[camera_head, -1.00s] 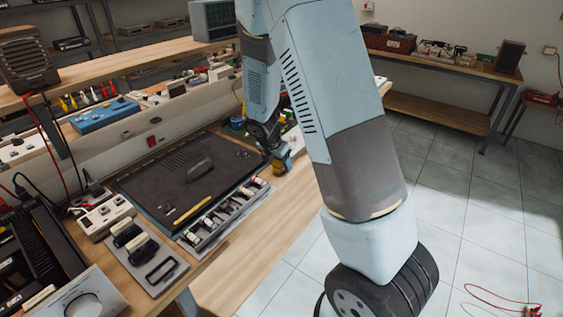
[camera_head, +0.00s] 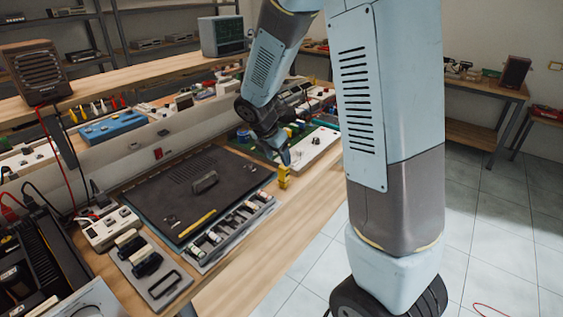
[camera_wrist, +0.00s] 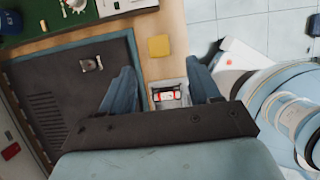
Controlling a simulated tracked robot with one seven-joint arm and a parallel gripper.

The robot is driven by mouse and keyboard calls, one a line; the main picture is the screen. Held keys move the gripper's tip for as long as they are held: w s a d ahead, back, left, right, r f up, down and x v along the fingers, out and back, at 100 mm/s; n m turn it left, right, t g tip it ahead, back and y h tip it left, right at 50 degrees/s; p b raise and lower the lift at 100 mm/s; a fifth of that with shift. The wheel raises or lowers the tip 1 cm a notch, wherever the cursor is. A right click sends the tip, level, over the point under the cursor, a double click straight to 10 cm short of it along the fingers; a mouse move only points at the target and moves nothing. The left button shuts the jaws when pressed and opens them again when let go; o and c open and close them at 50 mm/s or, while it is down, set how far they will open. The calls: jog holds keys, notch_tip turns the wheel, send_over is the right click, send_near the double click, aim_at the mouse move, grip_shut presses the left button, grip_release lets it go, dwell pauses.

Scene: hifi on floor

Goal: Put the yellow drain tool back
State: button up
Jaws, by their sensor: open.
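A thin yellow stick, which looks like the yellow drain tool (camera_head: 197,223), lies near the front edge of a dark panel (camera_head: 150,195). A small upright yellow block (camera_head: 284,177) stands on the wooden bench just beyond the panel's right corner. The block shows from above as a yellow square in the wrist view (camera_wrist: 159,46). My gripper (camera_head: 285,158) is just above the yellow block in the head view. In the wrist view my gripper (camera_wrist: 163,88) has its two blue fingers wide apart, with nothing held between them. The stick is not visible there.
A green board (camera_head: 250,146) and white unit (camera_head: 312,146) stand behind. Bare bench (camera_head: 290,215) lies in front.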

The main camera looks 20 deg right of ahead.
jog(key=s+d+r+m+y, duration=0.2)
jog(key=s+d+r+m, duration=0.1)
jog(key=s+r+m, duration=0.85)
jog(key=s+r+m+t+y, duration=0.1)
jog(key=s+r+m, duration=0.3)
jog(key=s+m, duration=0.3)
jog(key=s+r+m+t, duration=0.1)
jog(key=s+r+m, duration=0.4)
jog(key=s+m, duration=0.1)
jog(key=shift+s+d+m+t+y, duration=0.3)
jog(key=shift+s+m+t+y, duration=0.1)
jog(key=shift+s, duration=0.45)
jog(key=shift+c, duration=0.3)
